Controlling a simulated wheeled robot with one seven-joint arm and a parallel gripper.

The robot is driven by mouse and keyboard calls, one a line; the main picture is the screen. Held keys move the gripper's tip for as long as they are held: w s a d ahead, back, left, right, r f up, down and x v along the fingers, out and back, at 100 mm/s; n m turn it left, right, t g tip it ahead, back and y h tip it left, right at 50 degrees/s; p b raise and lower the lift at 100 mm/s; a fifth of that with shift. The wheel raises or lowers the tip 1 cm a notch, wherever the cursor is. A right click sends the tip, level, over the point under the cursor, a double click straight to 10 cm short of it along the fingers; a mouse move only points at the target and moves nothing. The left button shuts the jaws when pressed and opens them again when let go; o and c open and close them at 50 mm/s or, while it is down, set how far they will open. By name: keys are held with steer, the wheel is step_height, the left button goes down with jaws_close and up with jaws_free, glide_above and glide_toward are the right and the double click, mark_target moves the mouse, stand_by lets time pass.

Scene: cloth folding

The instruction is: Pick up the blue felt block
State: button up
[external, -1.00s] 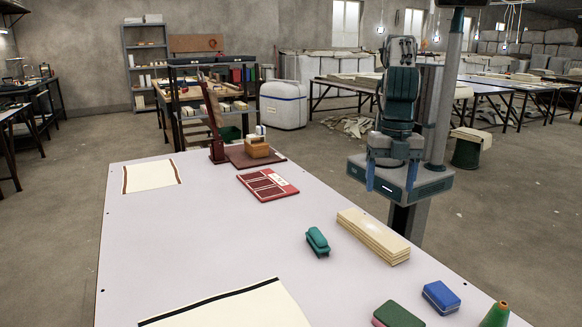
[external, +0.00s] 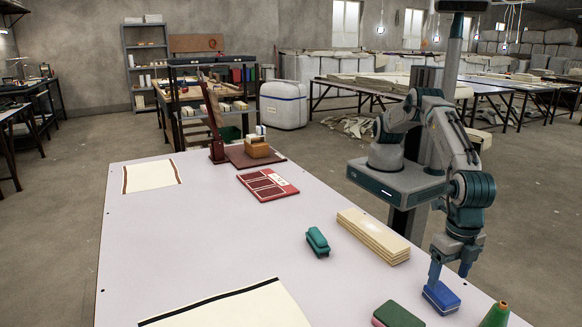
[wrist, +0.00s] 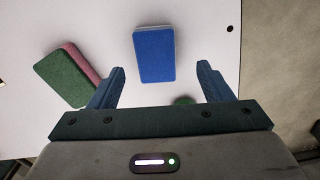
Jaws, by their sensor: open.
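The blue felt block (external: 441,297) lies flat near the right edge of the white table. It also shows in the wrist view (wrist: 155,54), a blue slab with a pale layer along its far edge. My gripper (external: 450,273) points down close above the block in the external view. In the wrist view my gripper (wrist: 163,77) is open, its two fingers apart with nothing between the tips. The block lies just beyond the fingertips, roughly centred between them. I cannot tell the exact height gap.
A green and pink block (external: 397,315) lies left of the blue block. A green cone (external: 496,314) stands to its right. A stack of cream slabs (external: 373,236) and a teal tool (external: 317,242) lie farther back. The left middle of the table (external: 200,235) is clear.

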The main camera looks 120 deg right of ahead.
mark_target(443, 293)
steer(key=shift+w+a+f+p, duration=0.1)
steer(key=shift+w+f+p, duration=0.1)
steer(key=shift+f, duration=1.3)
steer(key=shift+w+f+p, duration=0.1)
steer(key=shift+f+p, duration=0.1)
steer(key=shift+f, duration=1.3)
steer(key=c, duration=1)
